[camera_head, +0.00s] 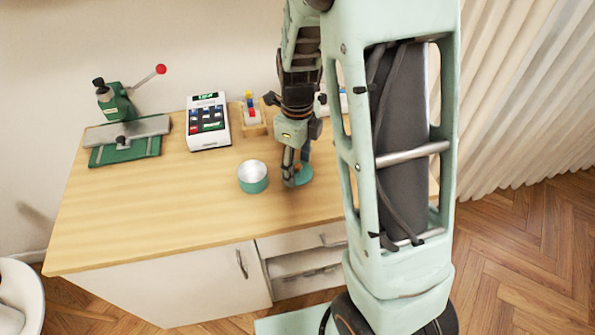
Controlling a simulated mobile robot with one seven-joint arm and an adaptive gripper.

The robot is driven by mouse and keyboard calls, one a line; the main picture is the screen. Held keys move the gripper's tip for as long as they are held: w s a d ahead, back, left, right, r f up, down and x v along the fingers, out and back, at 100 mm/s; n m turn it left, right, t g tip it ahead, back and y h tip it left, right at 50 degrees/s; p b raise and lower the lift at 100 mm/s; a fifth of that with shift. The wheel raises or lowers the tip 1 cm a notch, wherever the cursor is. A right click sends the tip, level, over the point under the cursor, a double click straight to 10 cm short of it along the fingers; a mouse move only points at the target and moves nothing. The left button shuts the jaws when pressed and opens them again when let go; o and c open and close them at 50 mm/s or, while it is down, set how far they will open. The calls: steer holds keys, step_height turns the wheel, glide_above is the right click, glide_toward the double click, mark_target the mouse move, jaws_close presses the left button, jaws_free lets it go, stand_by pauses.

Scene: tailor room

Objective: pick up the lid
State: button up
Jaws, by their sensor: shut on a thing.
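The lid (305,174) is a small teal disc on or just above the wooden tabletop, right of the open tin. My gripper (294,180) reaches down from above and is shut on the lid, with its fingers hiding part of it. I cannot tell whether the lid touches the table. An open round tin (254,186), teal outside and silver inside, stands upright a little left of my gripper, apart from it.
A green press with a red-knobbed lever (118,104) stands at the back left of the table (140,215). A white keypad machine (208,122) and a wooden holder (250,120) with colored items stand at the back. The front left tabletop is clear.

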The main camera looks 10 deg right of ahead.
mark_target(298, 165)
steer(key=shift+c, duration=0.5)
steer(key=shift+r+p, duration=0.75)
steer(key=shift+r, duration=0.05)
step_height(298, 165, up, 2)
steer(key=shift+p, duration=0.95)
steer(key=s+r+p, duration=0.9)
steer(key=s+p, duration=0.2)
steer(key=s, duration=0.3)
steer(key=shift+d+r, duration=0.2)
steer(key=shift+d, duration=0.05)
